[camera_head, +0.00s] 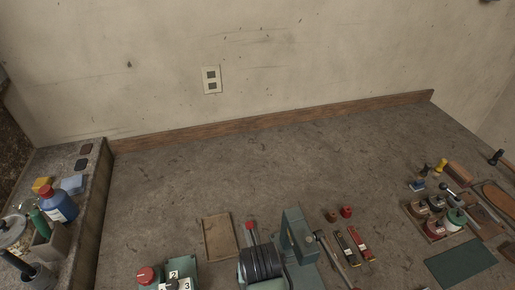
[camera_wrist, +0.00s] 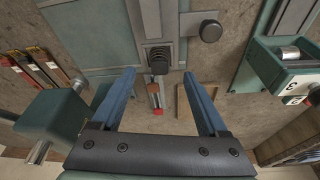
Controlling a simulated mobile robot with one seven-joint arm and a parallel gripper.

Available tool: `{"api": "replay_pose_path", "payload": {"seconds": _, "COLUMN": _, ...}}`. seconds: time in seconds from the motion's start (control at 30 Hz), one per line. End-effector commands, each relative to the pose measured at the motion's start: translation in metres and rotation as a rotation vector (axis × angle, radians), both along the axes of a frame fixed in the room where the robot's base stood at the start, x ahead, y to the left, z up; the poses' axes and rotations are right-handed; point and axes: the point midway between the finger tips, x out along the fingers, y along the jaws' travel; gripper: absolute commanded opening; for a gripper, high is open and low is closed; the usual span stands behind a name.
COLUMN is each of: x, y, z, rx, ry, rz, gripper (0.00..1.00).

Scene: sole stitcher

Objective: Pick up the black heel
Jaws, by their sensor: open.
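A small, flat black piece (camera_head: 81,164) lies on the raised stone counter at the left in the head view. It looks like the black heel, but is too small to be sure. A similar reddish-brown piece (camera_head: 86,148) lies just behind it. My gripper (camera_wrist: 158,76) shows in the wrist view with its two blue fingers apart and nothing held between them. It is above the green stitching machine (camera_wrist: 100,48), not near the black piece. I cannot make out the black piece in the wrist view, and my gripper does not show in the head view.
The machine (camera_head: 297,236) and a control box (camera_head: 176,278) fill the front. Jars and tools (camera_head: 436,216) crowd the right. The table's back is clear.

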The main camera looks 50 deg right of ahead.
Motion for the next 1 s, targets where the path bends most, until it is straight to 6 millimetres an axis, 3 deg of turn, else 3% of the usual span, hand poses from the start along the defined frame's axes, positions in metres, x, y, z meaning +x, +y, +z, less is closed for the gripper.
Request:
{"api": "replay_pose_path", "payload": {"seconds": 0.33, "x": 0.007, "y": -0.008, "z": -0.039, "rx": 0.000, "ry": 0.001, "rz": 0.001, "gripper": 0.77}}
{"api": "replay_pose_path", "payload": {"seconds": 0.67, "x": 0.008, "y": -0.008, "z": -0.044, "rx": 0.000, "ry": -0.001, "rz": 0.001, "gripper": 0.77}}
{"api": "replay_pose_path", "payload": {"seconds": 1.0, "x": 0.007, "y": -0.008, "z": -0.044, "rx": -0.001, "ry": -0.001, "rz": 0.001, "gripper": 0.16}}
